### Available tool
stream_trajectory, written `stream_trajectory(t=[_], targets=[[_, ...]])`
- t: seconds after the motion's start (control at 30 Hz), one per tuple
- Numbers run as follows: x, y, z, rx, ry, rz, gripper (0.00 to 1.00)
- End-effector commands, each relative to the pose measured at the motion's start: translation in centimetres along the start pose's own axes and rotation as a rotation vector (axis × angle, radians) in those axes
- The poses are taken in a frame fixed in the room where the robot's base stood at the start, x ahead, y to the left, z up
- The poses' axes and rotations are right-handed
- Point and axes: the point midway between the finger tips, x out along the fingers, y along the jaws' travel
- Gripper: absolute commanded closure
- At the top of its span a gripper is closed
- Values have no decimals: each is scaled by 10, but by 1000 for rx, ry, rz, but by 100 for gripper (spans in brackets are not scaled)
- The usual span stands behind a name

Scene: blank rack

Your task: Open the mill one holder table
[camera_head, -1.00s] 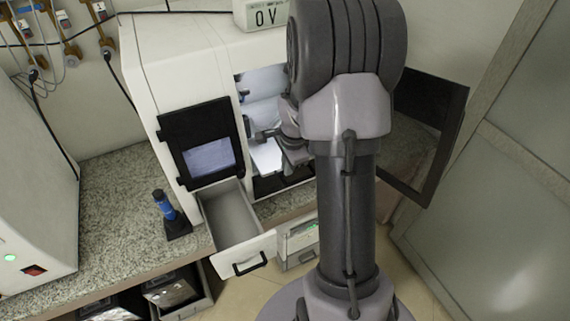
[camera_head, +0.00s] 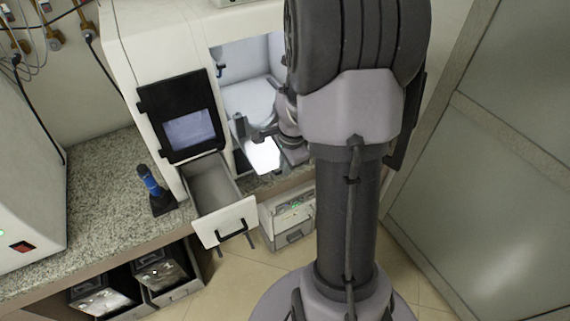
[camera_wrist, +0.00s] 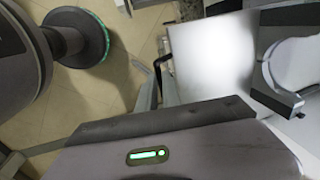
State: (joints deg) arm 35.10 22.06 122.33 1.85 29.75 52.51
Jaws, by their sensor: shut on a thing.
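The mill (camera_head: 145,45) is a white machine with an open front at the left-centre of the head view. Its holder table (camera_head: 264,154) is a bright white plate sticking out of the lower opening. My gripper (camera_head: 262,133) is at the table's near side, partly hidden by my arm. In the wrist view the table (camera_wrist: 212,55) is a broad pale plate just beyond the grey gripper body. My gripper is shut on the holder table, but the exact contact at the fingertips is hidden.
A black-framed screen (camera_head: 188,130) and an open white drawer (camera_head: 226,218) are left of the opening. A blue-handled tool (camera_head: 150,182) stands on the speckled counter (camera_head: 100,190). A dark door edge (camera_head: 408,130) shows behind my arm. Bins (camera_head: 135,285) sit below.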

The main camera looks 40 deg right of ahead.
Motion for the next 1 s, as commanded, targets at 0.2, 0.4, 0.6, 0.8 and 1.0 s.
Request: stream_trajectory(t=[0.2,0.4,0.6,0.8,1.0], targets=[[0,0,0,0,0,-1,87],[0,0,0,0,0,-1,69],[-1,0,0,0,0,-1,69],[-37,-2,0,0,2,-5,69],[-106,-2,-1,1,3,-5,69]])
